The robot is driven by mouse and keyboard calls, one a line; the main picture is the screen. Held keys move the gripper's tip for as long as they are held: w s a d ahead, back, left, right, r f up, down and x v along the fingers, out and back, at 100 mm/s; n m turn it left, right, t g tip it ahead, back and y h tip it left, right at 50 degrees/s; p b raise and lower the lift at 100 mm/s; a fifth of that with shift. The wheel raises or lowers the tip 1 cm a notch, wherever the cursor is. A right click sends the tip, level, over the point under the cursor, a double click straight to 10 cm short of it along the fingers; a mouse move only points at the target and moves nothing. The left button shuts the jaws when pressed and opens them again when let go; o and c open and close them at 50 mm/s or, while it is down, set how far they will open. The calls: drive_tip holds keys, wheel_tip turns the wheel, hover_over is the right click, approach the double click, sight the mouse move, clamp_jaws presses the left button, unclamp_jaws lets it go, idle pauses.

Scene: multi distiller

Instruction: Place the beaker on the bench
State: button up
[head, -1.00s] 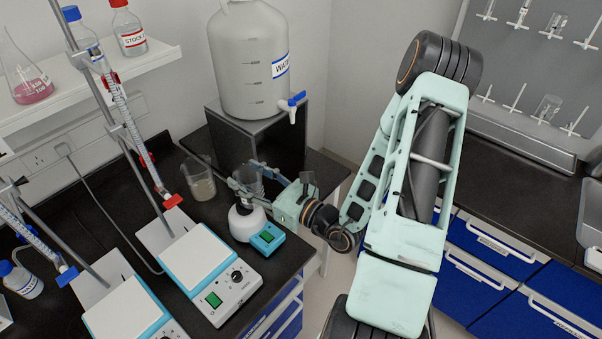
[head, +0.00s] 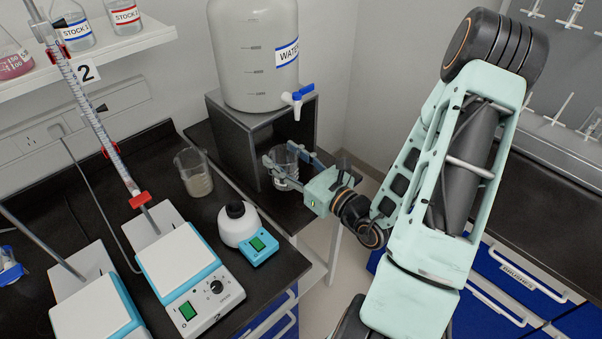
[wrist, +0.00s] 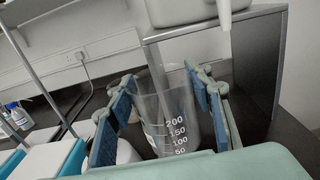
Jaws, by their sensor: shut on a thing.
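My gripper (head: 283,170) is shut on a clear glass beaker (head: 286,158), in front of the dark stand under the water carboy. In the wrist view the beaker (wrist: 168,118) sits upright between the two blue-padded fingers and shows white volume marks. I cannot tell whether its base touches the surface below or whether it holds any liquid. The black bench (head: 80,220) runs along the left, with a lower dark surface below the stand.
A second beaker (head: 195,178) with cloudy contents stands on the bench behind a white round-topped device (head: 240,228). Stirrer plates (head: 185,268) with burette stands fill the front left. The carboy (head: 255,60) with a blue-handled tap (head: 297,97) rises above the held beaker.

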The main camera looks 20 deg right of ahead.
drive_tip(key=shift+w+d+f+b, duration=0.45)
drive_tip(key=shift+w+f+b, duration=0.15)
drive_tip(key=shift+b, duration=2.75)
drive_tip(key=shift+w+f+b, duration=0.1)
drive_tip(key=shift+b, duration=0.75)
drive_tip(key=shift+w+d+f, duration=1.05)
drive_tip(key=shift+w+f, duration=0.15)
drive_tip(key=shift+f, duration=0.55)
drive_tip(key=shift+w+d+f, duration=1.1)
drive_tip(key=shift+w+f, duration=0.1)
drive_tip(key=shift+f, duration=0.6)
drive_tip(key=shift+w+d+f, duration=1.05)
drive_tip(key=shift+w+f, duration=0.15)
drive_tip(key=shift+f, duration=0.55)
drive_tip(key=shift+f, duration=0.1)
drive_tip(key=o, duration=1.2)
drive_tip(key=shift+b, duration=0.3)
